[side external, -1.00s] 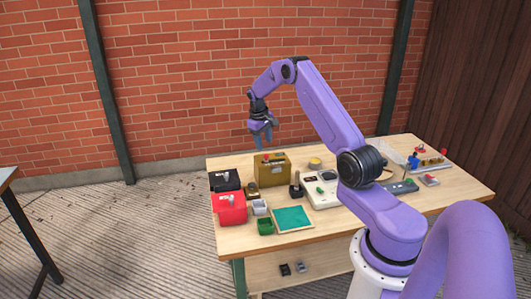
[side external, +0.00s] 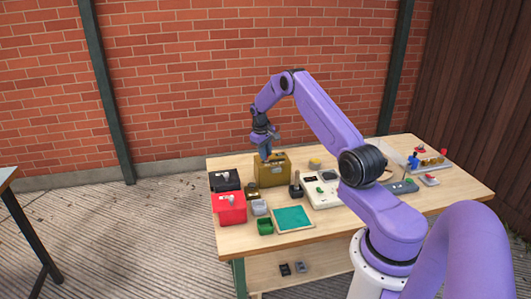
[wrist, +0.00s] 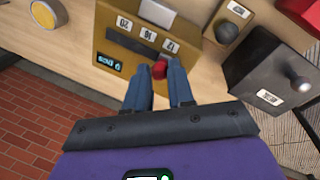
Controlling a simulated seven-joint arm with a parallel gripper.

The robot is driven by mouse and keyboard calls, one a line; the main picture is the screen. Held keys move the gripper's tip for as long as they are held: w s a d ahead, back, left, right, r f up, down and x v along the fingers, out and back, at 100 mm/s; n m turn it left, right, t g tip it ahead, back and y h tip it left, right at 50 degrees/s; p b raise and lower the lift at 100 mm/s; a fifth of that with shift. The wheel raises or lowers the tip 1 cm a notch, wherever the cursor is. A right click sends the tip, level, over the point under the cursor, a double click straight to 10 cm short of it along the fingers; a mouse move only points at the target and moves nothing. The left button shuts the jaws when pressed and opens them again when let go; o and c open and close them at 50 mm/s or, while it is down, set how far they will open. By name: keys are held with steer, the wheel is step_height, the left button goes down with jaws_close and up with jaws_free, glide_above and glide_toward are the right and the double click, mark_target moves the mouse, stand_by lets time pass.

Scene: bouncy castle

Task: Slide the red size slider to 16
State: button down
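A brass-yellow box (side external: 272,172) stands near the back of the table. In the wrist view its face (wrist: 108,62) has a dark slot with labels 20, 16 and 12, and a small lit display (wrist: 108,62) too small to read surely. The red slider knob (wrist: 159,69) is at the right end of the slot in that view, nearest label 12. My gripper (wrist: 158,78) is open, its two blue fingers pointing at the box with the knob between their tips. Whether they touch it I cannot tell. In the side view my gripper (side external: 265,155) hides the knob.
A black box (side external: 225,180) and a red box (side external: 230,208) stand to the left. A joystick (side external: 295,187) and a pale console (side external: 322,193) stand to the right.

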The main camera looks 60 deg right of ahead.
mark_target(267, 165)
steer(key=shift+s+d, duration=1.05)
steer(key=c, duration=1)
jaws_free()
steer(key=shift+r, duration=0.1)
steer(key=a+r, duration=0.1)
steer(key=r, duration=0.4)
steer(key=a+r, duration=0.1)
steer(key=r, duration=0.5)
steer(key=a+r, duration=0.1)
steer(key=r, duration=0.5)
steer(key=shift+w+a, duration=0.15)
steer(key=shift+w, duration=0.2)
